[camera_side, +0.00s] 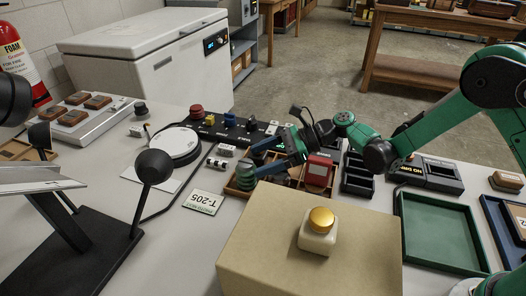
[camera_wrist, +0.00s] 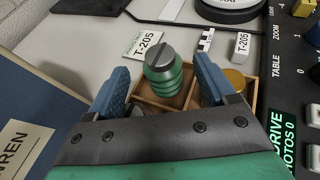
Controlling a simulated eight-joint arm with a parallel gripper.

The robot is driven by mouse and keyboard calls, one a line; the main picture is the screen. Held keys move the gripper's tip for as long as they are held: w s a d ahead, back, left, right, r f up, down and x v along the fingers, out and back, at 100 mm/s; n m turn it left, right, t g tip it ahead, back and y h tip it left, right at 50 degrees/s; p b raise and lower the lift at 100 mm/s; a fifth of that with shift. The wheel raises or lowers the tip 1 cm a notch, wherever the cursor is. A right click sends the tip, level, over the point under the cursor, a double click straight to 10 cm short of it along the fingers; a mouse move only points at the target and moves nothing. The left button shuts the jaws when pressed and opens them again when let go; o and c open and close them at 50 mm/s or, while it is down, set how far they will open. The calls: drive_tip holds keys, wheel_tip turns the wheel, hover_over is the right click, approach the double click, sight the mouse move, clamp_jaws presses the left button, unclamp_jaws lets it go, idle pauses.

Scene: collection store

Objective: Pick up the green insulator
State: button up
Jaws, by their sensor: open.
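The green insulator (camera_wrist: 165,82) is a ribbed green piece with a grey slotted top. It stands upright in a wooden compartment tray (camera_wrist: 251,95), in the wrist view. In the side view the insulator (camera_side: 246,176) is at the tray's left end, partly behind my fingers. My gripper (camera_wrist: 162,72) is open, with one blue finger on each side of the insulator in the wrist view. A gap shows on both sides, and I cannot tell whether the fingertips are level with it. In the side view my gripper (camera_side: 262,162) comes in from the right, close to the insulator.
A gold round piece (camera_wrist: 236,80) sits in a neighbouring compartment. A tan box (camera_side: 260,245) bearing a gold-topped white piece stands in front. A T-205 card (camera_side: 203,202) lies left of the tray. A green tray (camera_side: 440,240) is at right.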

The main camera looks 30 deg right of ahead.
drive_tip(key=shift+x, duration=1)
clamp_jaws()
drive_tip(key=shift+r, duration=0.2)
